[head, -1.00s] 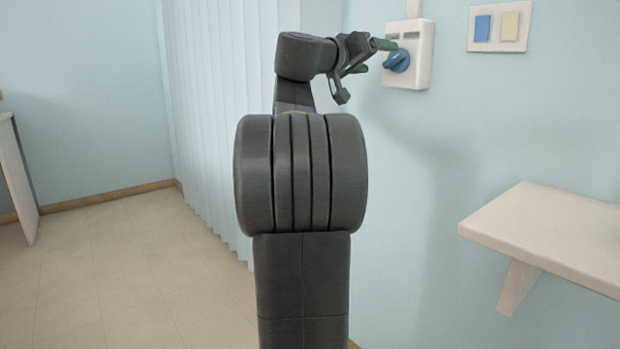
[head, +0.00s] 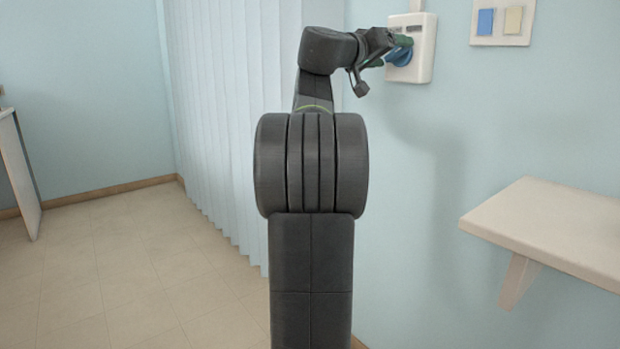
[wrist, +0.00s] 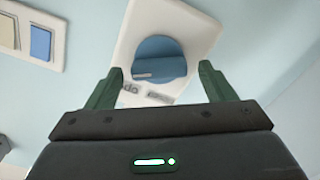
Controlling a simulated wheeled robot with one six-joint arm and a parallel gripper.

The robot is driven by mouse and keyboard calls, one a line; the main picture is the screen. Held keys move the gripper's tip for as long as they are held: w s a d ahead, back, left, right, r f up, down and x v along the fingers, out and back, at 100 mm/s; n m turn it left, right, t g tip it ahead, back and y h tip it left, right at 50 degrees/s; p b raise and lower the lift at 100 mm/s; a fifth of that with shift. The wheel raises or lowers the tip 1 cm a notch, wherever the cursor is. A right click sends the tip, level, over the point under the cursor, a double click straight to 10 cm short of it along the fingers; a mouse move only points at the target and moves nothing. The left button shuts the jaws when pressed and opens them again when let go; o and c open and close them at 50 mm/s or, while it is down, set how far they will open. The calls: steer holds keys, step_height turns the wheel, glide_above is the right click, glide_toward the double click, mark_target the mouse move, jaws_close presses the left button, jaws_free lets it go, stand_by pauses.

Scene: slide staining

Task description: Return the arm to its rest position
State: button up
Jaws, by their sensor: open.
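My gripper (head: 396,50) is at the end of my arm, in front of a white wall box with a blue knob (head: 401,58). In the head view the gripper partly covers the knob. In the wrist view my gripper (wrist: 160,85) is open, with its two green fingers apart and nothing between their tips. The blue knob (wrist: 159,58) shows beyond the fingertips, on the white box (wrist: 205,35). I cannot tell how far the fingertips are from the knob.
A white panel (head: 502,40) with a blue and a cream switch is on the wall at right. A pale shelf (head: 550,225) juts out at lower right. Vertical blinds (head: 230,110) hang behind my arm. The floor (head: 140,280) at left is clear.

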steer(key=v, duration=1.2)
steer(key=x, duration=1.2)
steer(key=shift+w+d, duration=0.1)
steer(key=shift+d, duration=0.1)
steer(key=shift+w+d+r+n+p, duration=0.2)
steer(key=shift+d+r+n+p, duration=0.1)
steer(key=shift+p, duration=0.25)
steer(key=n+p, duration=0.8)
steer(key=p, duration=0.3)
steer(key=n+p, duration=0.8)
steer(key=p, duration=0.4)
steer(key=shift+a+f, duration=0.2)
steer(key=n+p, duration=0.2)
steer(key=p, duration=0.2)
steer(key=shift+f+n+p, duration=0.3)
steer(key=shift+n+p, duration=0.3)
steer(key=shift+p, duration=0.8)
